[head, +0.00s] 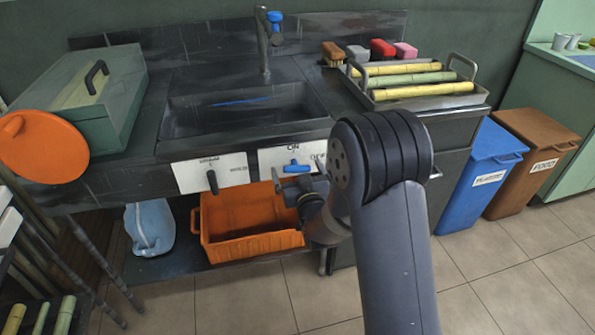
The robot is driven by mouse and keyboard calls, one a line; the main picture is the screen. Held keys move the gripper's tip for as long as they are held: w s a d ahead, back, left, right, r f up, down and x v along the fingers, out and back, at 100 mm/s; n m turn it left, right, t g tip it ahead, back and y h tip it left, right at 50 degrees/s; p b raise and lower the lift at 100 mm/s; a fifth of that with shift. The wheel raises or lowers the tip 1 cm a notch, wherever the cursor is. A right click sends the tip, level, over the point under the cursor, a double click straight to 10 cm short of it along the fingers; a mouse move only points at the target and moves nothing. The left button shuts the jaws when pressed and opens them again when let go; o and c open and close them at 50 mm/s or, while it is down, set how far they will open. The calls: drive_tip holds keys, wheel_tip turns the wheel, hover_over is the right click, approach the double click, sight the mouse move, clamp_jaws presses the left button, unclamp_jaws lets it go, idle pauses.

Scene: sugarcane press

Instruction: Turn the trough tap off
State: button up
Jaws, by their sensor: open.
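A grey metal tap (263,45) with a blue handle (275,18) stands behind the dark sink trough (190,115). A blue streak (240,102) lies in the trough; I cannot tell if it is water. On the trough's front, a white panel marked "ON" (268,158) carries a blue lever (297,168) lying roughly level. A left panel (188,175) carries a dark lever (212,182) pointing down. My gripper (284,188) is open just below the blue lever, apparently empty. My arm hides the right end of the "ON" panel, and contact cannot be judged.
Blue (455,205) and brown (500,197) bins stand on the floor.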

drive_tip(key=shift+c, duration=0.6)
drive_tip(key=c, duration=0.8)
drive_tip(key=shift+o, duration=0.2)
drive_tip(key=n+b, duration=0.1)
drive_tip(key=b, duration=0.1)
drive_tip(key=shift+w+f+b, duration=0.1)
drive_tip(key=shift+f+b, duration=0.05)
drive_tip(key=shift+b, duration=0.15)
drive_tip(key=shift+n+b, duration=0.3)
drive_tip(key=shift+b, duration=0.2)
drive_tip(key=shift+r, duration=0.2)
drive_tip(key=o, duration=0.9)
